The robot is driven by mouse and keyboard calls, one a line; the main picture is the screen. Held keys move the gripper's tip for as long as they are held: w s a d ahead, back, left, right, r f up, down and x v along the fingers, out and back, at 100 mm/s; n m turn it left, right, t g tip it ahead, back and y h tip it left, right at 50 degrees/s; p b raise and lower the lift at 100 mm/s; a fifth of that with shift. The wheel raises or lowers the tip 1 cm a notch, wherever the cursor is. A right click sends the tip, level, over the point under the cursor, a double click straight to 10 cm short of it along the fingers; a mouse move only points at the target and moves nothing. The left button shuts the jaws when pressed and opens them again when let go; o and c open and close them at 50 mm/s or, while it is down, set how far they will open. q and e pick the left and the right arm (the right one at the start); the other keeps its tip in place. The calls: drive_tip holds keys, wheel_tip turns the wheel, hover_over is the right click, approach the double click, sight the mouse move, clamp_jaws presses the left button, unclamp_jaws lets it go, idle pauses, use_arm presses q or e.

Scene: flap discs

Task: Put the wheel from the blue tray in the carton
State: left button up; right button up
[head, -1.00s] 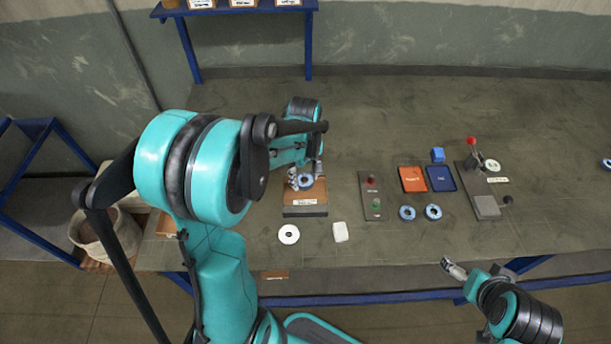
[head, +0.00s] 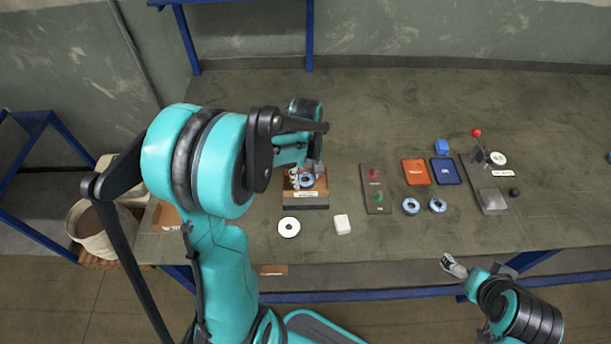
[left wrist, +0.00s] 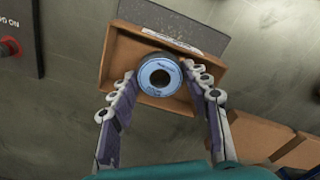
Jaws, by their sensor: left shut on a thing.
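The wheel (head: 307,180), a ring with a pale blue face and dark centre hole, is held by my left gripper (head: 307,178). In the left wrist view both fingers of the left gripper (left wrist: 162,95) press on the sides of the wheel (left wrist: 147,78). The wheel is over the open brown carton (left wrist: 118,55), within its outline; I cannot tell how high. The carton (head: 290,192) has a white label and a grey block at its front. The blue tray (head: 445,172) looks empty. My right gripper (head: 453,266) is off the table's front edge; its jaw opening is unclear.
Two blue-faced wheels (head: 411,206) lie before the orange tray (head: 415,172) and blue tray. A white disc (head: 289,227) and white block (head: 342,224) lie in front of the carton. A button panel (head: 375,188) stands to its right. Another brown box (head: 165,216) is at left.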

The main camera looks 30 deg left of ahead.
use_arm(q)
drive_tip(key=shift+f+b, duration=0.3)
drive_tip(key=shift+f, duration=0.15)
drive_tip(key=o, duration=1.2)
drive_tip(key=shift+o, duration=0.2)
wheel_tip(320, 180, up, 7)
drive_tip(key=p, duration=0.5)
